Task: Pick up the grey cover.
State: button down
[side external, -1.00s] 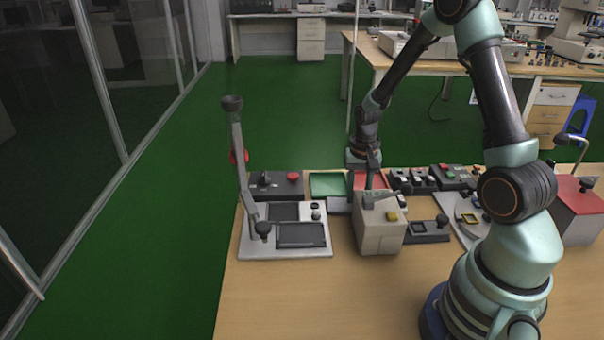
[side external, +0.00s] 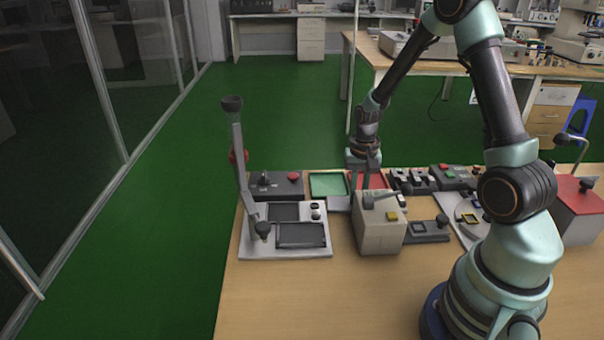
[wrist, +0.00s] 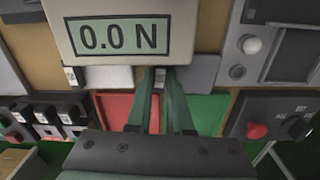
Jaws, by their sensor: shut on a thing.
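The grey cover (wrist: 204,70) appears as a flat grey plate in front of the green tray in the wrist view. In the side view it is a small grey piece (side external: 338,204) just left of the force-gauge box. My gripper (wrist: 160,76) points down behind that box, with its fingertips close together at the cover's left end in the wrist view. It is shut on what looks like the cover's end; the contact is partly hidden by the fingers. In the side view my gripper (side external: 370,185) is largely behind the box top.
The beige box (wrist: 122,30) reads 0.0 N and stands close to the fingers. A red tray (wrist: 114,108) and a green tray (side external: 328,184) lie behind. A lever stand (side external: 284,252) is at left, switch boxes (side external: 412,180) at right. The front table is clear.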

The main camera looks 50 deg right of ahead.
jog(key=shift+r, duration=2.3)
